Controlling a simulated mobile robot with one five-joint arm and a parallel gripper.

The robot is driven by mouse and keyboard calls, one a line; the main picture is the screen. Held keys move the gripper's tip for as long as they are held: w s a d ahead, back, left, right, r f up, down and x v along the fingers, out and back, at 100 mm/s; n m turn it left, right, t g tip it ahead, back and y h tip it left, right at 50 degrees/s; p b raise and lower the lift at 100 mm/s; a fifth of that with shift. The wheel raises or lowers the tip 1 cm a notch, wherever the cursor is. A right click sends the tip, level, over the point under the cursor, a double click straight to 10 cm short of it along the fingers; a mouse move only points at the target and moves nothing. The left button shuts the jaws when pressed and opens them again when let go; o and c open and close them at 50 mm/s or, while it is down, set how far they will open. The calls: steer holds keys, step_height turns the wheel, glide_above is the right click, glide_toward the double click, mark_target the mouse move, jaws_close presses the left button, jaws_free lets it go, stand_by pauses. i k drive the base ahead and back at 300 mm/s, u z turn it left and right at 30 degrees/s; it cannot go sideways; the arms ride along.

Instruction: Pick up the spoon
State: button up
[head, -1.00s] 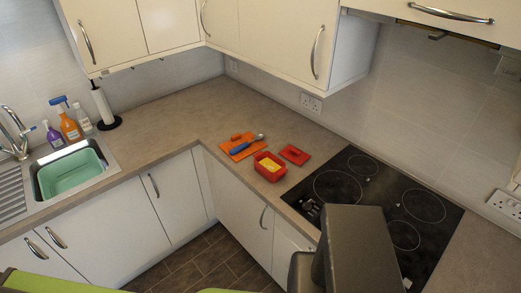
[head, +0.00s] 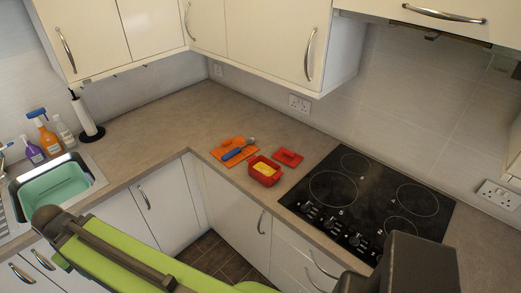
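The spoon (head: 234,154) has a blue handle and a small grey metal head at its upper right. It lies on an orange cutting board (head: 226,141) on the counter near the inner corner. My green arm link crosses the bottom left, and a dark part of mine fills the lower right. Both are well in front of the spoon and apart from it. I cannot make out my gripper's fingers in this view.
A red container (head: 260,178) with yellow contents stands just right of the spoon, by a red lid (head: 289,157). A black hob (head: 376,190) lies farther right. The sink (head: 50,183) and several bottles are at left. The counter (head: 182,118) behind the board is clear.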

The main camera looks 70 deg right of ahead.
mark_target(232, 153)
steer(key=z, duration=0.15)
steer(key=i, duration=1)
